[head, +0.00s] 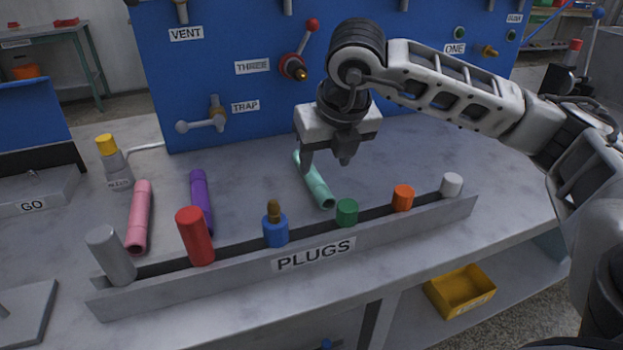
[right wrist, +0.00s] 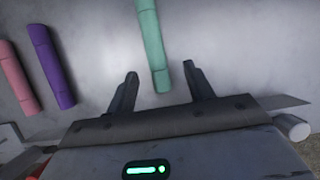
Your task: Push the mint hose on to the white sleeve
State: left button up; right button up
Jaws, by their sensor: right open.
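The mint hose (head: 318,188) lies on the grey bench behind the plugs rack. My right gripper (head: 326,163) is open and points down over the hose. In the right wrist view the mint hose (right wrist: 151,40) runs from the top edge to between the two open fingers (right wrist: 160,73), touching neither as far as I can see. A short white cylinder (head: 452,184) stands at the right end of the rack; I cannot tell whether it is the white sleeve. No other white sleeve shows clearly. My left gripper is not in view.
The rack marked PLUGS (head: 375,239) holds grey, red, blue, green and orange plugs. A pink hose (head: 140,215) and a purple hose (head: 201,203) lie left. A blue panel (head: 215,70) with valves and a red lever (head: 304,50) stands behind. The bench right of the hose is clear.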

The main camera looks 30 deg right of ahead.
aim_at(318, 180)
jog(key=shift+a+x, duration=0.15)
jog(key=shift+x, duration=1.35)
jog(key=shift+a+x, duration=0.1)
jog(key=shift+x, duration=1.4)
jog(key=c, duration=1.1)
